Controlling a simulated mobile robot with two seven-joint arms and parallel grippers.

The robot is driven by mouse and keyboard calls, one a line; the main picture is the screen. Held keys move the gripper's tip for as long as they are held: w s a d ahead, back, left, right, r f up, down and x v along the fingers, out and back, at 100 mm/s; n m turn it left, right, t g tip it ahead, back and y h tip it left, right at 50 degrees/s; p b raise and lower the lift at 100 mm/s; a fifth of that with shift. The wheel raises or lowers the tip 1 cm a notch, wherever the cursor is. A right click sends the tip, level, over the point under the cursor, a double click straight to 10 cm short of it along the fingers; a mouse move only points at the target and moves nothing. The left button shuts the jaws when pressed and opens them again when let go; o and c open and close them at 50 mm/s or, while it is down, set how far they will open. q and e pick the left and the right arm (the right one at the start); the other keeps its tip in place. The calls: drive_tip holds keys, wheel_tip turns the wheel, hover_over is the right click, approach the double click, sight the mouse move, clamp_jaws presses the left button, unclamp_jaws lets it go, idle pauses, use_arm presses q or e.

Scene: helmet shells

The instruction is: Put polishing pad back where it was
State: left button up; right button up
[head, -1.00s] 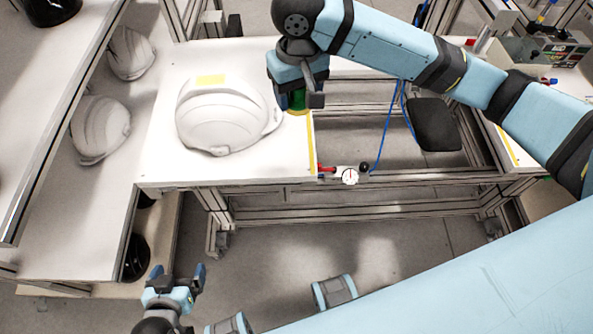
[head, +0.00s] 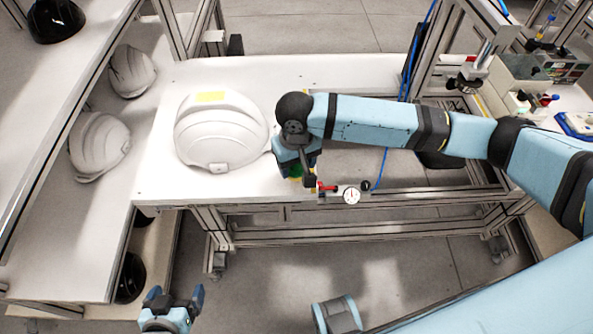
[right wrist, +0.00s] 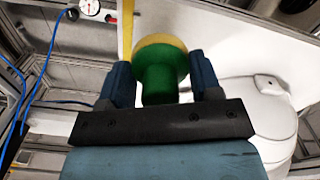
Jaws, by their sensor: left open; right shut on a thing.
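The polishing pad is green with a yellow face (right wrist: 160,75) and sits between the two fingers of my right gripper (right wrist: 160,85), which is shut on it. In the head view a little of the green pad (head: 295,171) shows under my right gripper (head: 297,176). It is by the right edge of the white table, right of the white helmet shell (head: 220,130). I cannot tell whether the pad touches the table. My left gripper (head: 176,297) is open and empty at the bottom left, below the table front.
A yellow sticker (head: 210,97) is on the helmet shell. A dial gauge (head: 351,196) and red handle (head: 327,187) are at the table's front edge, close to the right gripper. More white shells (head: 99,145) lie on the left shelf. A blue cable (head: 382,167) hangs behind.

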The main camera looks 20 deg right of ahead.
sight(297, 172)
wheel_tip(297, 172, down, 3)
drive_tip(key=shift+f, duration=0.2)
drive_tip(key=shift+f, duration=0.1)
drive_tip(key=o, duration=0.8)
drive_tip(key=shift+o, duration=0.2)
wheel_tip(297, 172, up, 11)
drive_tip(key=shift+r+p, duration=0.15)
drive_tip(key=shift+p, duration=0.3)
drive_tip(key=shift+r, duration=0.5)
drive_tip(key=shift+f, duration=0.1)
